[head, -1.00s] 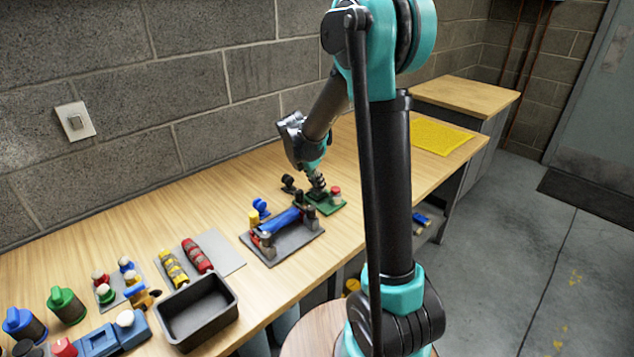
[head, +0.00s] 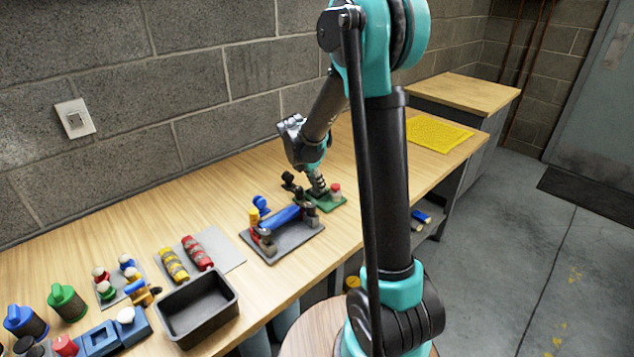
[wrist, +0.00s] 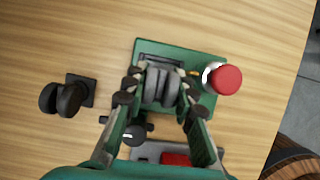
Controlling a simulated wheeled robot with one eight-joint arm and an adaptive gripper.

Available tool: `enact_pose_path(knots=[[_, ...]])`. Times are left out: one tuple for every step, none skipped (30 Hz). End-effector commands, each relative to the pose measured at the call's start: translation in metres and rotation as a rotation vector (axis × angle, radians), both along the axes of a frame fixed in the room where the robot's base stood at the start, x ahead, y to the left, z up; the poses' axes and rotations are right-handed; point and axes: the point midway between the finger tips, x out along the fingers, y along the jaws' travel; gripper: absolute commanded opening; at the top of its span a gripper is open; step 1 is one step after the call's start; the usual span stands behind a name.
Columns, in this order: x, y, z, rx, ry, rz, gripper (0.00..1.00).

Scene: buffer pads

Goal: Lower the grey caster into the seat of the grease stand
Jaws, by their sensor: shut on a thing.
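The grease stand is a green plate (wrist: 208,64) with a dark block on it (wrist: 160,60) and a red-capped post (wrist: 226,79) at its right. It also shows in the head view as a green plate (head: 334,203). My gripper (wrist: 158,98) is over the plate and shut on the grey caster (wrist: 160,86), whose wheels show between the fingers. My gripper also shows in the head view (head: 316,184), pointing down at the plate. The fingers and the caster hide the seat, so I cannot tell whether the caster touches it.
A dark caster-like piece (wrist: 66,97) stands left of the plate. A grey tray with a blue roller (head: 283,219) lies close in front of the plate. A black bin (head: 198,308) is further left. The table is clear towards the yellow mat (head: 438,134).

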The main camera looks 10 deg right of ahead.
Motion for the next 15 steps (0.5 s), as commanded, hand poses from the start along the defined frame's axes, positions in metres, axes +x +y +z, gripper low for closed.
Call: enact_pose_path(knots=[[0.0001,0.0,-0.0007,0.0,0.0,0.0,0.0],[0.0002,-0.0001,-0.0011,0.0,0.0,0.0,0.0],[0.0001,0.0,-0.0016,0.0,0.0,0.0,0.0],[0.0001,0.0,-0.002,0.0,0.0,0.0,0.0],[0.0001,0.0,-0.0024,0.0,0.0,0.0,0.0],[0.0001,0.0,-0.0029,0.0,0.0,0.0,0.0],[0.0001,0.0,-0.0033,0.0,0.0,0.0,0.0],[0.0001,0.0,-0.0038,0.0,0.0,0.0,0.0],[0.0001,0.0,-0.0042,0.0,0.0,0.0,0.0],[0.0,0.0,-0.0042,0.0,0.0,0.0,0.28],[0.0,0.0,-0.0041,0.0,0.0,0.0,0.32],[0.0,0.0,-0.0041,0.0,0.0,0.0,0.37],[0.0,0.0,-0.0041,0.0,0.0,0.0,0.41],[0.0,0.0,-0.0041,0.0,0.0,0.0,0.45],[-0.0001,0.0,-0.0041,0.0,0.0,0.0,0.49]])
